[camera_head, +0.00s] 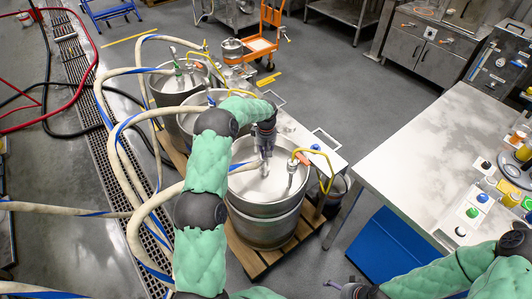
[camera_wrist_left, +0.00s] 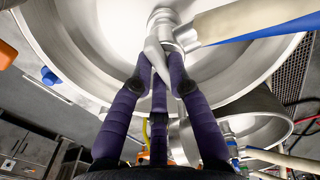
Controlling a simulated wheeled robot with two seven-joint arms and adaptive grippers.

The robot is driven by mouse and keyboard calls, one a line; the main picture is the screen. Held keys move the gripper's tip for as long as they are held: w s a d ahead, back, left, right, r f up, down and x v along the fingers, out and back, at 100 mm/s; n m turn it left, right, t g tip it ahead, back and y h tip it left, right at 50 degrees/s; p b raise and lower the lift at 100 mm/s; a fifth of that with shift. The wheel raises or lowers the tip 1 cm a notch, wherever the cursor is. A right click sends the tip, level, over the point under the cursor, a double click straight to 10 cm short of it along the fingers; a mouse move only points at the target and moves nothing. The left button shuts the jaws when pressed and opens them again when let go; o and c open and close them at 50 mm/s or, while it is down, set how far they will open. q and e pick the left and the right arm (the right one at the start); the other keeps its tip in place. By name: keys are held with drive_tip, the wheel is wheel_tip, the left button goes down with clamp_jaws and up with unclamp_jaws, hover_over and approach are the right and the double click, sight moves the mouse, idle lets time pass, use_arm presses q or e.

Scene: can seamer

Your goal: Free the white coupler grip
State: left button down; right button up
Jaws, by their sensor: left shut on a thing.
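The nearest steel keg (camera_head: 265,218) stands on a wooden pallet, with a metal coupler on its top. My left gripper (camera_head: 265,150) reaches over this keg from the left and hides much of the coupler. In the left wrist view, its purple-wrapped fingers (camera_wrist_left: 158,78) close around a whitish coupler grip (camera_wrist_left: 154,52), which slants beside the metal coupler body (camera_wrist_left: 165,20). A white hose with a blue stripe (camera_wrist_left: 240,22) runs off the coupler to the right. My right gripper (camera_head: 357,290) is at the bottom edge, partly cut off; its finger opening does not show clearly.
A second fitting with a yellow hose (camera_head: 325,168) stands on the same keg's right side. More kegs (camera_head: 180,88) stand behind. Striped hoses (camera_head: 125,150) loop on the left. A steel table (camera_head: 420,140) with small bottles is on the right. Grey floor (camera_head: 330,90) is free behind.

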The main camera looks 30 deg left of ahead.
use_arm(q)
drive_tip(key=shift+n, duration=0.5)
drive_tip(key=c, duration=1.2)
unclamp_jaws()
wheel_tip(320, 180, up, 12)
